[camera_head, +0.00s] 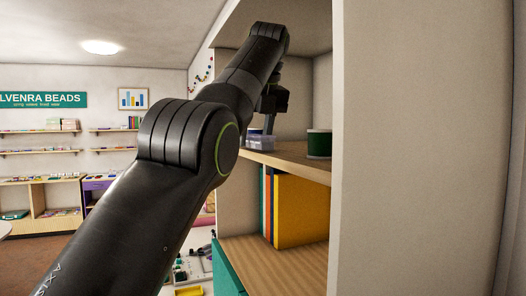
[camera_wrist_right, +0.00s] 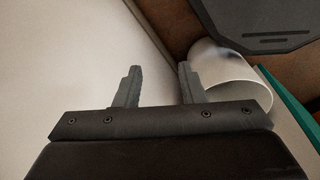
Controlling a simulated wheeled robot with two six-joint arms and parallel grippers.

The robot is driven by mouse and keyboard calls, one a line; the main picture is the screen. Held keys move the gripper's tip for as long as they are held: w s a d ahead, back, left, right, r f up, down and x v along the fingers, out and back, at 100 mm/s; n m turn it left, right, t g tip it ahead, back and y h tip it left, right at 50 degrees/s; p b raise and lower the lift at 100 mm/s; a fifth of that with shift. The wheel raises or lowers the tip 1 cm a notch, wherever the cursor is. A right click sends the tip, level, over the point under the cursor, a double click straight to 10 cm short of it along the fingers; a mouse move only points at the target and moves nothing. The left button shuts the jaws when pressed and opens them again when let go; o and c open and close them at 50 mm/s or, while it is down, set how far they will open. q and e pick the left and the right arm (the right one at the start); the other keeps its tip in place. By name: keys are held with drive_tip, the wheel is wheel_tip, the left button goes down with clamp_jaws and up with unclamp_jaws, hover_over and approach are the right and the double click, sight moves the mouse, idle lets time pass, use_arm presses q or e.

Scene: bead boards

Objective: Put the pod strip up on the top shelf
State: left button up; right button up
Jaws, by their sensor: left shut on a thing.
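The pod strip (camera_head: 260,143) is a small clear, bluish-lidded box at the left front of the upper shelf (camera_head: 290,162) in the head view. My left gripper (camera_head: 268,127) points down over it and is shut on it; my arm hides part of the fingers. I cannot tell whether the strip rests on the board or is just above it. My right gripper (camera_wrist_right: 158,84) shows in the right wrist view, open and empty, with its two fingers apart.
A green spool (camera_head: 319,144) stands on the same shelf, right of the strip. Binders (camera_head: 298,210) fill the level below. The shelf's side panel (camera_head: 405,150) closes off the right. A white cylindrical bin (camera_wrist_right: 218,72) lies near my right fingers.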

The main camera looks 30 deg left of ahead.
use_arm(q)
drive_tip(key=shift+w+d+f, duration=0.1)
drive_tip(key=shift+f, duration=0.15)
drive_tip(key=shift+s+a+r, duration=0.15)
drive_tip(key=shift+s+a, duration=0.25)
drive_tip(key=shift+s, duration=0.05)
drive_tip(key=o, duration=0.6)
drive_tip(key=shift+f, duration=0.2)
drive_tip(key=o, duration=0.4)
drive_tip(key=shift+d, duration=0.2)
drive_tip(key=shift+w, duration=0.2)
use_arm(e)
drive_tip(key=shift+w+f, duration=0.2)
drive_tip(key=shift+f, duration=0.2)
